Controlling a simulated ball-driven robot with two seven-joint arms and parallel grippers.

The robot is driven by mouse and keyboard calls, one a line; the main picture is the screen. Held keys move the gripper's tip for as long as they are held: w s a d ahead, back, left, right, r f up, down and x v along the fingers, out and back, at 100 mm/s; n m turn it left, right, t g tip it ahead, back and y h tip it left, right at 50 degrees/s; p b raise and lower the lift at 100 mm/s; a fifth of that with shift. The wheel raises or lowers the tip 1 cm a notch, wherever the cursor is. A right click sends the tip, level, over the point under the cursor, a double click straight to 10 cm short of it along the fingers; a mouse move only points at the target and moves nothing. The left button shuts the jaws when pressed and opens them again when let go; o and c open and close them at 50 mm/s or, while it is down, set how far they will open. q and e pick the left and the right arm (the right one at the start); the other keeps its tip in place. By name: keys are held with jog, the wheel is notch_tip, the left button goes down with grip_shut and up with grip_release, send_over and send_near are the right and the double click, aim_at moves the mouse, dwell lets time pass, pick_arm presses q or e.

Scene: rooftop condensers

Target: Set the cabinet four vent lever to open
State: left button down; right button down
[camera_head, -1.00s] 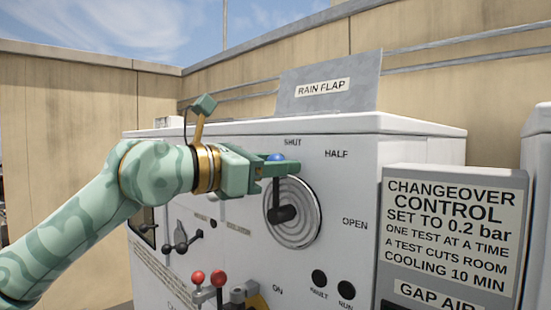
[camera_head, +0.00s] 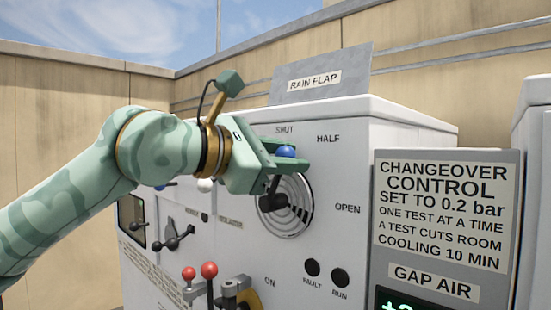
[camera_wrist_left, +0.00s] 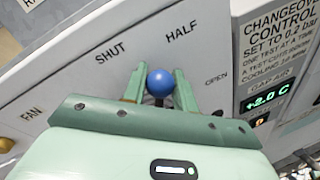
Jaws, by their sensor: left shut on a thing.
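The vent lever (camera_head: 276,184) is a black arm with a blue ball knob (camera_head: 286,152), on a round grey vent disc (camera_head: 297,222) on the front of the white cabinet (camera_head: 250,260). It points up and slightly right, between the SHUT label (camera_head: 285,130) and the HALF label (camera_head: 328,138). The OPEN label (camera_head: 347,209) is to the right of the disc. My left gripper (camera_head: 284,161) is shut on the lever just below the knob. In the left wrist view the blue knob (camera_wrist_left: 160,82) sits between the two green fingers. My right gripper is not in view.
A rain flap (camera_head: 318,80) stands on the cabinet top. Red-knobbed levers (camera_head: 201,275) and a black handle (camera_head: 176,240) project from the front below my arm. The changeover control panel (camera_head: 445,230) stands to the right.

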aim_at(325, 193)
pick_arm(q)
jog(key=s+d+f+m+b, duration=0.1)
jog(key=m, duration=0.1)
jog(key=s+d+f+m+y+b, duration=0.1)
jog(key=m+b, duration=0.1)
jog(key=shift+f, duration=0.1)
jog(key=shift+s+d+f+m+y+b, duration=0.2)
jog(key=shift+f+m+b, duration=0.2)
jog(key=shift+m+b, duration=0.15)
jog(key=shift+s+d+f+m+y+b, duration=0.2)
jog(key=shift+f+m+b, duration=0.25)
jog(key=shift+m, duration=0.2)
jog(key=shift+s+d+f+m+t+b, duration=0.1)
jog(key=shift+f+m+t+b, duration=0.25)
jog(key=shift+m, duration=0.25)
jog(key=c, duration=1.1)
grip_release()
jog(key=shift+c, duration=0.2)
jog(key=b+v, duration=0.2)
jog(key=v, duration=1.4)
jog(key=shift+r, duration=0.2)
